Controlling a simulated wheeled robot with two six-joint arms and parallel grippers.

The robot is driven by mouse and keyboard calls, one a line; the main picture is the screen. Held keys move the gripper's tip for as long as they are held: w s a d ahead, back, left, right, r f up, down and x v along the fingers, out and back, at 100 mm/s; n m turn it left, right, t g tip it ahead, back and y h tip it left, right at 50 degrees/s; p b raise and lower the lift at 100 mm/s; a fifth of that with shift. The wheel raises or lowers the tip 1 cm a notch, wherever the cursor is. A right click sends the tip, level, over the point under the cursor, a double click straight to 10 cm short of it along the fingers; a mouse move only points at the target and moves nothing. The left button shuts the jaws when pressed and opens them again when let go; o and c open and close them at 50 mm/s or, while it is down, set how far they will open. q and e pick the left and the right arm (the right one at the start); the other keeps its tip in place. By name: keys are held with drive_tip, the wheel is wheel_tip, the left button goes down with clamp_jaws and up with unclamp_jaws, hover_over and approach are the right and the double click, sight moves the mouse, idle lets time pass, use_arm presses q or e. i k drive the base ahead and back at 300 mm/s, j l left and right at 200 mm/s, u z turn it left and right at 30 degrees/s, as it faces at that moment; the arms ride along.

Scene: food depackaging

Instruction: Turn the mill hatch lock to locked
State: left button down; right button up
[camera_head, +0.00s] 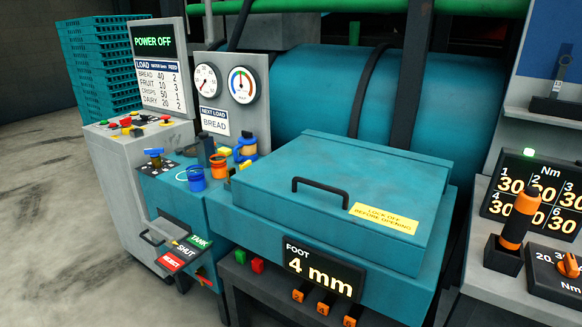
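The mill hatch (340,185) is a closed teal lid with a black bar handle (323,184) and a yellow label (383,218) about locking off before opening. I cannot tell for sure which part is its lock. To its left, a teal control block (165,190) carries a blue-topped lever (154,156), a dark upright post (205,150), a blue cup-like part (196,178), an orange part (218,166) and a blue and yellow part (245,150). Their settings are too small to read. Neither of my grippers is in view.
A display (155,43) reads POWER OFF above a grey button console (135,127). Two round gauges (242,84) stand behind the controls. An orange-handled tool (518,220) stands at right. Floor at left is clear.

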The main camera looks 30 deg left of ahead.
sight(249, 162)
drive_tip(key=u, duration=1.3)
